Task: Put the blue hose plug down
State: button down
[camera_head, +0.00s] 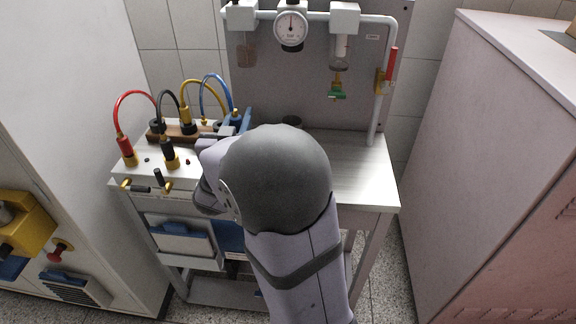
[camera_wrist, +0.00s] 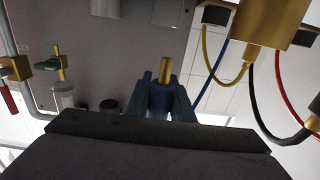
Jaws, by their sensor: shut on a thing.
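My gripper (camera_wrist: 163,95) has blue fingers and is shut on the blue hose plug (camera_wrist: 160,97), which shows between them with its brass tip pointing up in the wrist view. The blue hose (camera_wrist: 217,70) runs from near the fingers towards the upper right. In the head view my gripper (camera_head: 238,122) is at the back of the bench, right of the brown strip (camera_head: 180,133); the blue hose (camera_head: 212,77) arches down to it. My arm hides part of the bench there. I cannot tell whether the plug touches anything below.
Red (camera_head: 125,147), black (camera_head: 166,148) and yellow (camera_head: 186,117) hose plugs stand left of my gripper on the pale box (camera_head: 128,172). A panel (camera_head: 260,92) with a gauge (camera_head: 291,28) and pipe stands behind. A dark cup (camera_head: 292,121) is near it. The bench's right side (camera_head: 375,180) is clear.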

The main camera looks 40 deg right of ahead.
jog(key=s+d+m+g+h+p, duration=0.45)
jog(key=s+d+m+g, duration=0.4)
jog(key=s+d, duration=0.6)
jog(key=shift+n+g+h, duration=0.35)
jog(key=shift+n+g, duration=0.2)
jog(key=shift+g, duration=0.3)
jog(key=shift+s+a+f+b, duration=0.15)
jog(key=shift+f+b, duration=0.35)
jog(key=shift+f, duration=1.15)
jog(key=shift+a+f+b, duration=0.15)
jog(key=shift+f+b, duration=0.3)
jog(key=shift+f, duration=1.2)
jog(key=shift+s+a+f+b, duration=0.15)
jog(key=shift+f+b, duration=0.35)
jog(key=shift+f, duration=1.15)
jog(key=shift+f, duration=0.1)
jog(key=shift+f, duration=0.15)
jog(key=c, duration=1.5)
grip_release()
jog(key=shift+c, duration=0.2)
